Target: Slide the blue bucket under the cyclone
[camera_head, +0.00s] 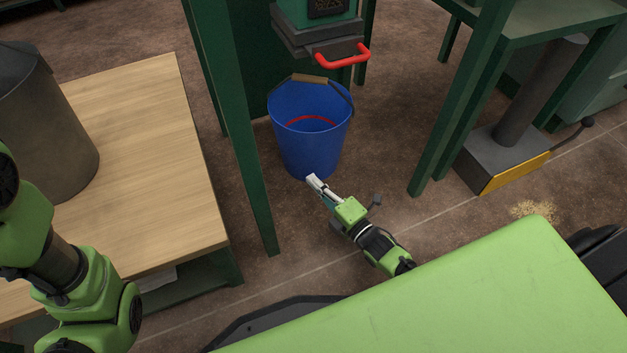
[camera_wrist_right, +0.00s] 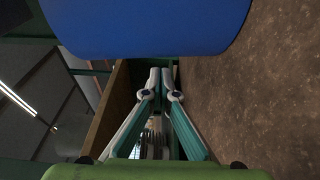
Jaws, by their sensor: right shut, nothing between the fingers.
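The blue bucket (camera_head: 308,138) stands upright on the floor between green posts, its wire handle with a wooden grip resting at the back rim. The cyclone's lower end (camera_head: 318,22), green with a grey slide plate and red handle, is above and just behind the bucket. My right gripper (camera_head: 313,182) is shut and empty, its tips low at the front of the bucket; I cannot tell whether they touch it. In the right wrist view the closed fingers (camera_wrist_right: 160,75) point at the bucket's blue wall (camera_wrist_right: 150,25). My left arm shows at the left edge, its gripper out of view.
A wooden table (camera_head: 150,130) with a grey metal container (camera_head: 45,120) stands at the left. Green frame posts (camera_head: 232,120) flank the bucket. At the right is a grey and yellow base (camera_head: 505,165) with a column. Spilled grain (camera_head: 535,210) lies on the floor.

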